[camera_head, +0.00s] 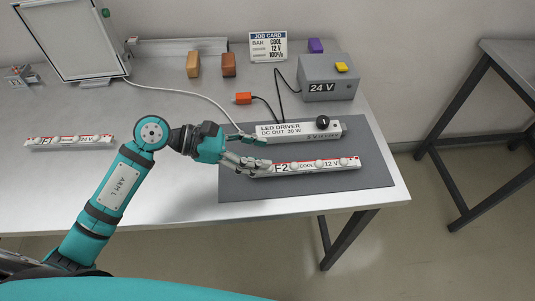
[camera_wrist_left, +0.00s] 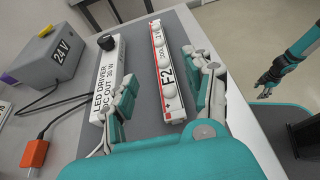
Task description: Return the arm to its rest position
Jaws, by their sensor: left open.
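My left gripper (camera_head: 264,153) is open at the left part of the grey mat, its fingers spread. The white F2 LED bar (camera_head: 318,165) lies on the mat with its left end at the lower finger. In the left wrist view, the F2 bar (camera_wrist_left: 167,75) shows between the two open fingers (camera_wrist_left: 172,80); I cannot tell whether they touch it. The LED driver (camera_head: 298,130) lies behind the bar, close to the upper finger. My right gripper (camera_wrist_left: 266,84) shows small and dark at the right of the left wrist view; its jaws are unclear.
A 24 V box (camera_head: 328,82) with a yellow button stands at the back right. An orange connector (camera_head: 243,98), a cable and two small blocks lie behind my gripper. Another LED bar (camera_head: 68,142) lies at left beside a framed panel (camera_head: 75,40). The table's front left is clear.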

